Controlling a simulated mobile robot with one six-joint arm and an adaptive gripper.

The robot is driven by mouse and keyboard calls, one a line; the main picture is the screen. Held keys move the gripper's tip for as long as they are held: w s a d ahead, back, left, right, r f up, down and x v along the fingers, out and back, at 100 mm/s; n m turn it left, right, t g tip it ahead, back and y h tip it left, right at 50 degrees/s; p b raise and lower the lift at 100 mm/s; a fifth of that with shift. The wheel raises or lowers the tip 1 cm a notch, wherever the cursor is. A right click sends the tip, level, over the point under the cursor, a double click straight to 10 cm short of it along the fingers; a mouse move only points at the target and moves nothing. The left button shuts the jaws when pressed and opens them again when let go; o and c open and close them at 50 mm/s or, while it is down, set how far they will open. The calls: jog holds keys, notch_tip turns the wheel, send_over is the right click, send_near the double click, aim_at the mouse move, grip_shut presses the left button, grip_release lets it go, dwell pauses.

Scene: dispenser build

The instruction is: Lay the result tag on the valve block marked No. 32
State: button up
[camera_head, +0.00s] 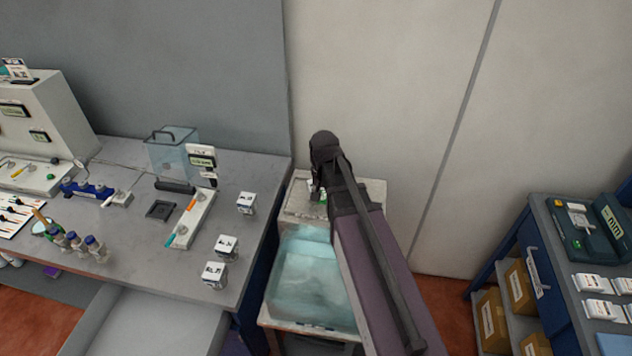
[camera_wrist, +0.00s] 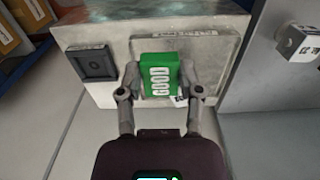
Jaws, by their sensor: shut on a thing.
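My gripper (camera_wrist: 158,88) is shut on a green result tag (camera_wrist: 160,74) with white "GOOD" lettering. It holds the tag by its sides over a framed square plate on a grey unit. A small corner of a white piece with dark marks (camera_wrist: 181,101) shows just below the tag; the rest of it is hidden. In the head view my gripper (camera_head: 317,188) is over the back of the unit beside the bench, with a bit of green showing. White marked valve blocks stand on the bench (camera_head: 246,203), (camera_head: 227,247), (camera_head: 215,275). I cannot read their numbers.
A clear blue-tinted basin (camera_head: 310,275) lies in front of the plate, partly behind my arm. The grey bench (camera_head: 130,240) at left holds a clear box (camera_head: 172,150), bottles and small instruments. A blue cart (camera_head: 545,225) with cartons stands at right. A wall is close behind.

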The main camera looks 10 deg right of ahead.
jog(key=w, duration=0.6)
jog(key=w+f, duration=0.1)
jog(key=w, duration=0.3)
jog(key=shift+d+b, duration=0.15)
jog(key=shift+b, duration=0.25)
jog(key=shift+w, duration=0.55)
jog(key=shift+w+f+b, duration=0.25)
jog(key=shift+b, duration=0.05)
jog(key=shift+s+f+b, duration=0.1)
jog(key=shift+f+b, duration=1.45)
jog(key=shift+f, duration=0.1)
jog(key=o, duration=1)
jog(key=shift+o, duration=0.2)
